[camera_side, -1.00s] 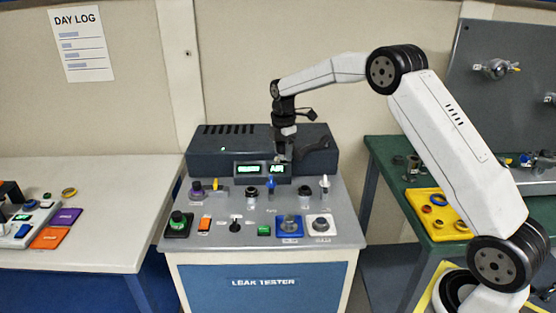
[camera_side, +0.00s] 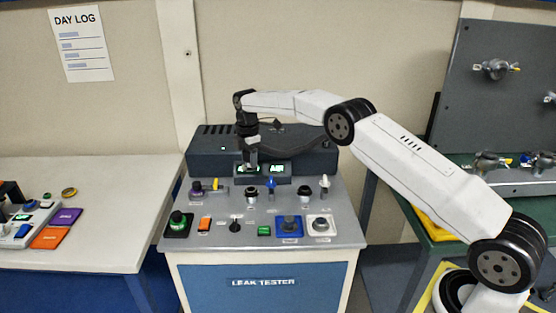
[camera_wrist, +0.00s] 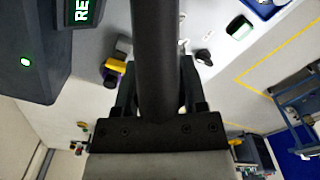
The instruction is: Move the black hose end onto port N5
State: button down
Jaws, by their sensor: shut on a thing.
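My gripper (camera_side: 250,168) is shut on the black hose (camera_side: 296,143) and holds its end over the back of the leak tester's panel, in front of the left display. The hose runs off to the right along the dark rear housing. In the wrist view the hose (camera_wrist: 155,50) passes between the two fingers of my gripper (camera_wrist: 157,88), and its tip is hidden. The grey panel (camera_side: 340,228) bears several ports and knobs, including a dark-ringed port (camera_side: 251,195) below my gripper and another (camera_side: 305,194) to its right. I cannot read which is N5.
A purple fitting (camera_side: 197,188) with a yellow lever (camera_side: 216,184) stands left on the panel. A blue lever (camera_side: 271,184) and a white-topped lever (camera_side: 324,184) stand right. The dark housing (camera_side: 210,160) rises behind. A white bench (camera_side: 90,230) is at left.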

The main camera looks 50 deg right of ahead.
aim_at(251, 189)
jog(key=shift+f, duration=0.2)
jog(key=shift+f, duration=3.25)
jog(key=shift+f, duration=0.55)
jog(key=shift+c, duration=0.3)
grip_release()
jog(key=shift+r, duration=3.95)
